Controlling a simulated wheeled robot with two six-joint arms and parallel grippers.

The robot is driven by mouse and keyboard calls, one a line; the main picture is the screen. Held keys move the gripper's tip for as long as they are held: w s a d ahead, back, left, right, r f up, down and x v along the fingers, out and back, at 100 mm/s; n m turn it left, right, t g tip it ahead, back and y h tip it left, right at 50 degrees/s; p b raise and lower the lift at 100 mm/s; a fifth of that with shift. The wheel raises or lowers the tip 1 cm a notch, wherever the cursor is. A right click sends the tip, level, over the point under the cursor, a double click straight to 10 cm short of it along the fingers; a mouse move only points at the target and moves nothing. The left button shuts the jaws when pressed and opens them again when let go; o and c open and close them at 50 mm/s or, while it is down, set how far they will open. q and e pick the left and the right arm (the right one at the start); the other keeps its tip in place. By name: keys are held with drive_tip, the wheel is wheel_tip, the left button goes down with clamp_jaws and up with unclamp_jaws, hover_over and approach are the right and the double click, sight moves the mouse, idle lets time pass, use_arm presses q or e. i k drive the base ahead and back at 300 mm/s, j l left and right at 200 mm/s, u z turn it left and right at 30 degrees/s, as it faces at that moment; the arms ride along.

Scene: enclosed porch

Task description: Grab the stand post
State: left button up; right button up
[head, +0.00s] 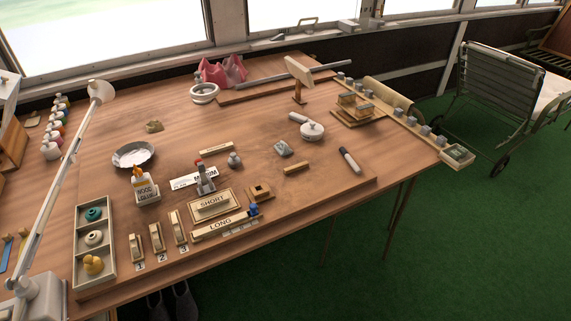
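No part marked as a stand post can be told with certainty. Neither of my grippers is in view.
A white desk lamp (66,170) leans over the left side. A three-part tray (108,240) holds small coloured items. A glue bottle (144,187), metal dish (133,155) and black marker (349,160) lie about. A folding chair (497,90) stands right.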

sight(305, 164)
drive_tip(key=i+l+u, duration=0.15)
drive_tip(key=l+u, duration=0.25)
drive_tip(key=i+l+u, duration=0.15)
drive_tip(key=u, duration=0.3)
drive_tip(key=l+u, duration=0.4)
